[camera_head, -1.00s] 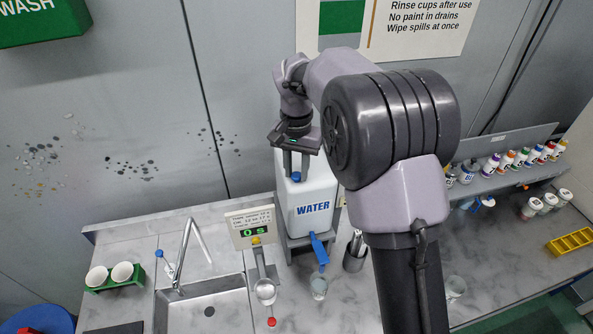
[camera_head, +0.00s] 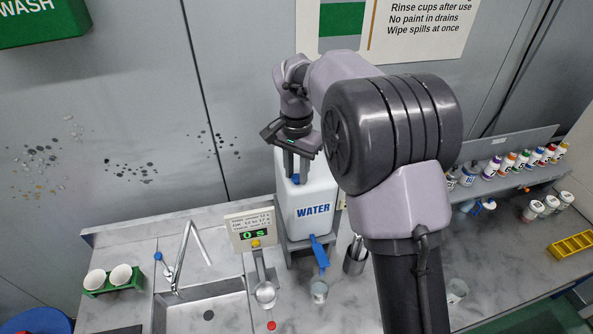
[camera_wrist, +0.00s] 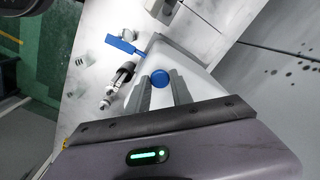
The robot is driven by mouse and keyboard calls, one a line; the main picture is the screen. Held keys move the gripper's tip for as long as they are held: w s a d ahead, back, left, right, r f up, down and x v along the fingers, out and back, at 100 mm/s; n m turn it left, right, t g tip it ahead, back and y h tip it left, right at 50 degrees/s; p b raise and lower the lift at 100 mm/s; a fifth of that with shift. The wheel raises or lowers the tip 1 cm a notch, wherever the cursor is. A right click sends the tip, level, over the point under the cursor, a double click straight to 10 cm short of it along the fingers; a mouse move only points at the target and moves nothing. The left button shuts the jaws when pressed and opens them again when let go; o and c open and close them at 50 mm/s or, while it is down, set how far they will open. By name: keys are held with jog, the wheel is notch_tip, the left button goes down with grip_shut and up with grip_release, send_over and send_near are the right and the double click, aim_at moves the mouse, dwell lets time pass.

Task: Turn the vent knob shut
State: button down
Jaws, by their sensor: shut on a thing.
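The white water container (camera_head: 309,200) stands on a grey stand, with the word WATER on its front. The blue vent knob (camera_head: 296,179) is on its top; it also shows in the wrist view (camera_wrist: 160,79). My gripper (camera_head: 296,176) points down over the container top. Its two fingers are on either side of the knob and shut on it, also seen in the wrist view (camera_wrist: 162,92). The blue tap lever (camera_head: 319,252) is low on the container's front, above a clear cup (camera_head: 319,291). The wrist view shows the lever (camera_wrist: 125,47) too.
A sink with a tall faucet (camera_head: 190,252) and a small display (camera_head: 250,231) stand left of the container. A metal cup with tools (camera_head: 355,258) is close on its right. Paint bottles (camera_head: 522,160) line a shelf at right. The wall is close behind.

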aim_at(297, 177)
jog(key=c, duration=1.1)
grip_release()
jog(key=shift+c, duration=0.2)
notch_tip(297, 177, up, 18)
jog(key=p, duration=0.3)
jog(key=shift+f, duration=0.25)
jog(key=s+d+f+n+t+y+b, duration=0.1)
jog(key=s+d+f+t+b, duration=0.2)
jog(key=s+f+b, duration=1.1)
jog(key=s+d+f+n+t+y+b, duration=0.1)
jog(key=s+d+f+b, duration=0.3)
jog(key=s+f+b, duration=1.1)
notch_tip(297, 177, down, 8)
jog(key=t+b, duration=0.1)
jog(key=b, duration=0.3)
jog(key=shift+s+r+t, duration=0.2)
jog(key=shift+s+t, duration=0.1)
jog(key=shift+t, duration=0.1)
